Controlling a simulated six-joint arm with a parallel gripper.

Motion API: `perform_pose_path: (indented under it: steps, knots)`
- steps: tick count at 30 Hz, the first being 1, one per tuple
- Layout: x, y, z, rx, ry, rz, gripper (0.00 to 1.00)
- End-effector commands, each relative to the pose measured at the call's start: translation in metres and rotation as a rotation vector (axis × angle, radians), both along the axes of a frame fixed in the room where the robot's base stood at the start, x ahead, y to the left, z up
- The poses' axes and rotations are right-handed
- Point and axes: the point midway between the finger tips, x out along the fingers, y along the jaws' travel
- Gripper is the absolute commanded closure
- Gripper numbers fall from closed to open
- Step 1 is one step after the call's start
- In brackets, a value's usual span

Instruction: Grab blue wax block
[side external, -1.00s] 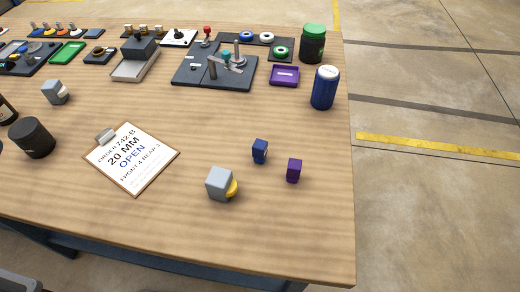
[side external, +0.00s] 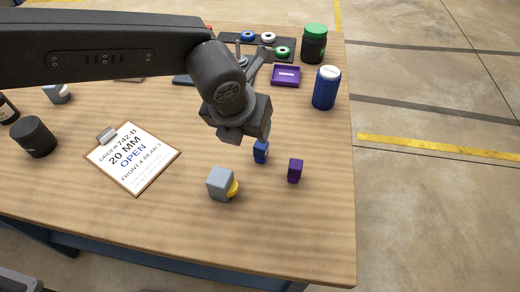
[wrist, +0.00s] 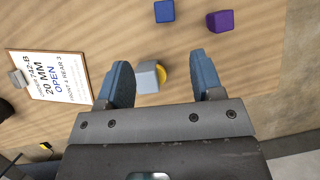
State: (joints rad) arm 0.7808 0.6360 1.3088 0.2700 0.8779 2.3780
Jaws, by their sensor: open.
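The blue wax block (side external: 261,154) stands on the wooden table, its upper part close behind my gripper in the side view. In the wrist view the blue block (wrist: 164,11) lies at the top edge, beyond the fingertips and roughly centred. My gripper (wrist: 158,72) is open, with nothing held between its two fingers. In the side view my gripper (side external: 243,128) is over the table near the blue block, its fingers mostly hidden; I cannot tell its exact height.
A purple block (side external: 295,171) stands right of the blue one. A grey cube with a yellow round part (side external: 220,184) sits in front, showing between my fingers in the wrist view. A clipboard (side external: 132,157) lies to the left. A blue canister (side external: 325,88) and purple tray (side external: 286,76) stand behind.

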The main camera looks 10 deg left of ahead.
Motion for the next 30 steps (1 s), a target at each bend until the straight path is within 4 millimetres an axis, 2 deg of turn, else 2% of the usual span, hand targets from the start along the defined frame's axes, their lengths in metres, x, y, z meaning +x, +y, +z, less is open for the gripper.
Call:
perform_pose_path:
  steps: [3, 15, 23, 30]
  knots:
    - [0.000, -0.009, -0.012, 0.024, -0.004, -0.058, 0.39]
    - [0.026, -0.014, -0.075, 0.024, -0.003, -0.058, 0.39]
    - [0.034, -0.015, -0.092, 0.023, -0.004, -0.057, 0.39]
    - [0.048, -0.018, -0.124, 0.024, -0.003, -0.056, 0.39]
